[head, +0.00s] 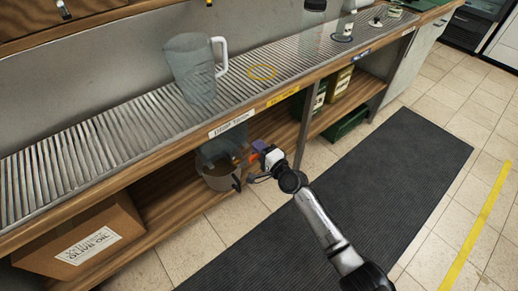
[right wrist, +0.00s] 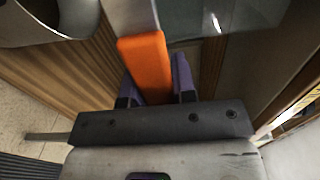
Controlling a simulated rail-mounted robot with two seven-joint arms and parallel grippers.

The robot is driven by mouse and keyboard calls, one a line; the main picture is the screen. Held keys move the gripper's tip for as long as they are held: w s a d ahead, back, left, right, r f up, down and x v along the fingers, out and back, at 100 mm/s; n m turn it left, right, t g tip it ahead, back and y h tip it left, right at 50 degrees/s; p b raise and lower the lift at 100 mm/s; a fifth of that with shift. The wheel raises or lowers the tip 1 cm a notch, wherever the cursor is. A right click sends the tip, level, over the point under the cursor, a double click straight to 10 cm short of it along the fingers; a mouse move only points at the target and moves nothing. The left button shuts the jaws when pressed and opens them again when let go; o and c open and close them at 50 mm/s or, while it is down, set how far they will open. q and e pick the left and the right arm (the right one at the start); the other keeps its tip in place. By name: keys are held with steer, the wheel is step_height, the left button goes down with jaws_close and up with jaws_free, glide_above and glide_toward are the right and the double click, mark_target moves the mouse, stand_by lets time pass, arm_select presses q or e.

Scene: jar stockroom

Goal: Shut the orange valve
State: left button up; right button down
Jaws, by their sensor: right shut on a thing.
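The orange valve handle (right wrist: 145,65) is a flat orange lever on a metallic stem in the right wrist view. My right gripper (right wrist: 156,82) has its purple fingers on both sides of the lever and is shut on it. In the head view, my right gripper (head: 258,155) is at the front of the shelf unit, just under the counter edge. Its fingers and the wrist hide most of the lever there. My left gripper is not in view.
A grey pot (head: 218,181) stands on the lower shelf beside the gripper, with a clear vessel (head: 222,148) above it. A glass jug (head: 190,68) stands on the slatted counter (head: 130,124). An olive oil box (head: 85,240) is at lower left. The dark floor mat (head: 370,185) is clear.

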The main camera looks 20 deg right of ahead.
steer(key=shift+f, duration=0.1)
steer(key=c, duration=0.9)
jaws_free()
steer(key=p+v, duration=0.3)
steer(key=v, duration=1)
steer(key=shift+s+d+p, duration=0.2)
steer(key=shift+s+p, duration=0.15)
steer(key=shift+p, duration=0.05)
